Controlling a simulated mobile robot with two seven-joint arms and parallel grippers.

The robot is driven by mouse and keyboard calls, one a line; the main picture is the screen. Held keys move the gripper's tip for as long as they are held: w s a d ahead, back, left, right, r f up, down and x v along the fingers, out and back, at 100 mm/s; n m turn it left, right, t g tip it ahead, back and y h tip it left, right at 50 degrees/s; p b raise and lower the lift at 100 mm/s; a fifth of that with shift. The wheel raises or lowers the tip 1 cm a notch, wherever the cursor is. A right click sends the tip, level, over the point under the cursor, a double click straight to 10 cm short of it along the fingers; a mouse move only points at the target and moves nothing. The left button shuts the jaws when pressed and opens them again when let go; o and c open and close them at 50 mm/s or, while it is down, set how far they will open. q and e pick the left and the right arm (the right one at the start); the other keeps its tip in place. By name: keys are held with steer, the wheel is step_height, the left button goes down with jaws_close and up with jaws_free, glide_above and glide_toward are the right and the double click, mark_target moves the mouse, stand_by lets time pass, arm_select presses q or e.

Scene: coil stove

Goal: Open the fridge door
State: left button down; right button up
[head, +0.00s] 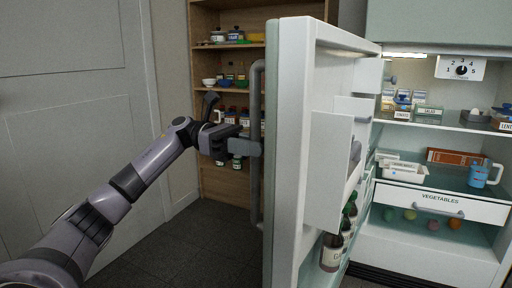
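The fridge door (307,150) stands wide open, swung out towards me, with its pale green outer face seen edge-on and its inner shelves facing right. Its long grey vertical handle (256,190) is on the outer face. My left gripper (250,147) is at the handle's middle, with its finger end overlapping the bar. Whether the fingers are closed around the bar or only beside it is hard to see from here. My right gripper is out of view.
The lit fridge interior (455,150) shows shelves with containers, a blue jug (480,174) and a vegetable drawer (440,203). Bottles (332,252) stand in the door's lower shelf. A wooden shelf unit (212,180) is behind the handle. Dark floor (185,250) is clear left of the door.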

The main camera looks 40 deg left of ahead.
arm_select(q)
steer(key=shift+a, duration=0.1)
steer(key=c, duration=1)
jaws_free()
steer(key=shift+p+v, duration=0.45)
steer(key=shift+v, duration=3.1)
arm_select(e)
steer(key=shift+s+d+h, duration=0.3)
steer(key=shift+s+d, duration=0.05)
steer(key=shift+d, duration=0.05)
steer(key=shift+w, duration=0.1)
